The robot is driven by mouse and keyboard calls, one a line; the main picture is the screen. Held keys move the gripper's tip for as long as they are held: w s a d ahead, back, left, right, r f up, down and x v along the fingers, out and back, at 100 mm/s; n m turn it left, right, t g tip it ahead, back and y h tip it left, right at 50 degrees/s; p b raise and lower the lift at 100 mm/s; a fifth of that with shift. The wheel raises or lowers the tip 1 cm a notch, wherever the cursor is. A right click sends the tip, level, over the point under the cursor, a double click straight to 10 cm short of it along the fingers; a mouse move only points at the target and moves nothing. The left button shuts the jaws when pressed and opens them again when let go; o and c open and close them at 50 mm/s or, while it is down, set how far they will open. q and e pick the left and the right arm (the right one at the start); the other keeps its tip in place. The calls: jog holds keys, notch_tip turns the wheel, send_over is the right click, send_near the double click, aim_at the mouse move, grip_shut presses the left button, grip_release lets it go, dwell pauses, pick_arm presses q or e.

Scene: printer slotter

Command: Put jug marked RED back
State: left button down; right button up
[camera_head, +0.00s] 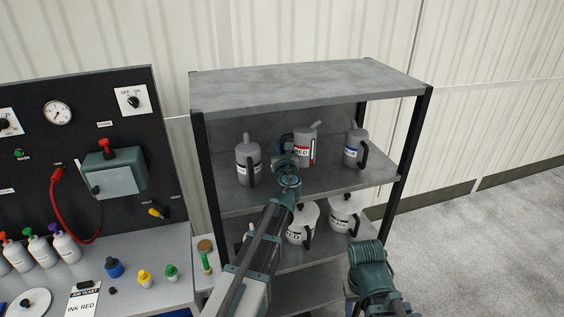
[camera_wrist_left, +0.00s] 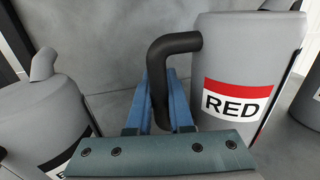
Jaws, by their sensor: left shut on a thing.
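The grey jug marked RED (camera_head: 304,152) is at the middle of the rack's upper shelf, between two other grey jugs. Its red and white label also shows in the left wrist view (camera_wrist_left: 238,97). My left gripper (camera_head: 287,162) is shut on the jug's black handle (camera_wrist_left: 160,90), with its blue fingers on either side of it. The arm hides part of the shelf below the jug, and I cannot tell whether its base touches the shelf. My right arm shows at the lower right, but its fingers cannot be made out.
A grey jug (camera_head: 247,162) stands left of the RED jug, and a blue-labelled jug (camera_head: 354,146) stands right. White jugs (camera_head: 345,214) stand on the shelf below. A rack post (camera_head: 412,150) bounds the right side. A workbench (camera_head: 190,275) with bottles stands left.

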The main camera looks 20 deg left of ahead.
pick_arm(q)
notch_tip(320, 180, down, 4)
jog(key=b, duration=0.3)
jog(key=shift+r+b, duration=0.2)
jog(key=shift+b, duration=0.1)
jog(key=shift+s, duration=0.1)
jog(key=shift+f, duration=0.15)
jog(key=c, duration=0.8)
grip_release()
